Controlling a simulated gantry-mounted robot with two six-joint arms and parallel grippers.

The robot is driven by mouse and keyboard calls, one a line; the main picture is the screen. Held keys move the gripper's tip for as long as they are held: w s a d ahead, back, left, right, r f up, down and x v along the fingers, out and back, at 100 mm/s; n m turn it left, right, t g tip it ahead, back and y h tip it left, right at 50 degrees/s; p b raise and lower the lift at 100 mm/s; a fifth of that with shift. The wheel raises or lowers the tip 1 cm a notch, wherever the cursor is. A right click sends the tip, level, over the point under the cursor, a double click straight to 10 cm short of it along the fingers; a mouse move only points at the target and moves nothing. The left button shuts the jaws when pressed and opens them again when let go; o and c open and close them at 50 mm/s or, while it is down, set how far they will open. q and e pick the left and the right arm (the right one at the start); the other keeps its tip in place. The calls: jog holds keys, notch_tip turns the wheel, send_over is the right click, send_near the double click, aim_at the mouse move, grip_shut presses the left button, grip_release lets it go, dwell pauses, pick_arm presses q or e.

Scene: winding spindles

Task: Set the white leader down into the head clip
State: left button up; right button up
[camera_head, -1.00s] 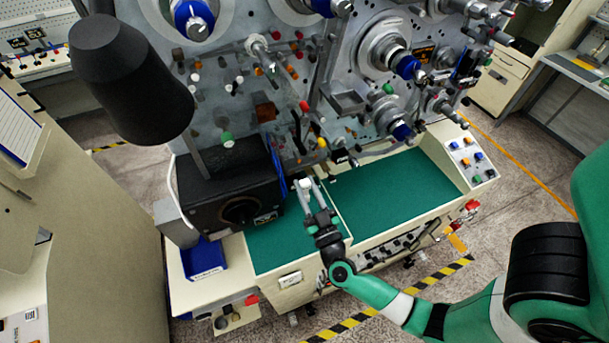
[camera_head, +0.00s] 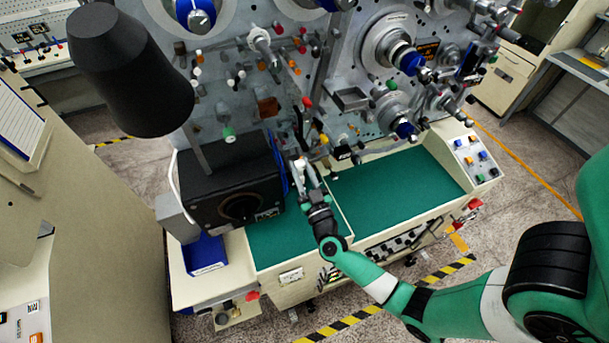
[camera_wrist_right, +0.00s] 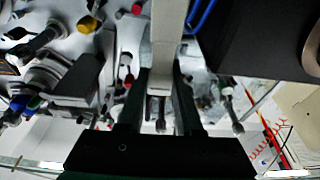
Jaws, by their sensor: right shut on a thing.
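My right gripper (camera_head: 307,182) reaches up over the green deck, in front of the machine's upright panel. It is shut on the white leader (camera_head: 300,164), whose small pale end shows between the fingertips in the head view. In the right wrist view the leader (camera_wrist_right: 169,38) is a pale strip running up from between the dark fingers (camera_wrist_right: 167,85) to the top edge. I cannot pick out the head clip with certainty among the small fittings above the gripper. I cannot tell whether the leader touches any of them. My left gripper is not in view.
A black box (camera_head: 228,190) with a round dial stands just left of the gripper, with a blue piece at its edge. Pegs and colored knobs crowd the panel (camera_head: 235,75) above. The green deck (camera_head: 395,190) to the right is clear. A blue bin (camera_head: 205,253) sits front left.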

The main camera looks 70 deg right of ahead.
aim_at(300, 173)
jog(key=shift+w+d+f+b, duration=0.6)
jog(key=shift+d+f+b, duration=0.05)
jog(key=shift+f+b, duration=0.15)
jog(key=shift+w+d+f+b, duration=0.6)
jog(key=shift+d+f+b, duration=0.05)
jog(key=shift+f+b, duration=0.1)
jog(key=o, duration=1.1)
jog(key=shift+c, duration=0.2)
jog(key=v, duration=1.1)
jog(key=shift+s+a, duration=0.2)
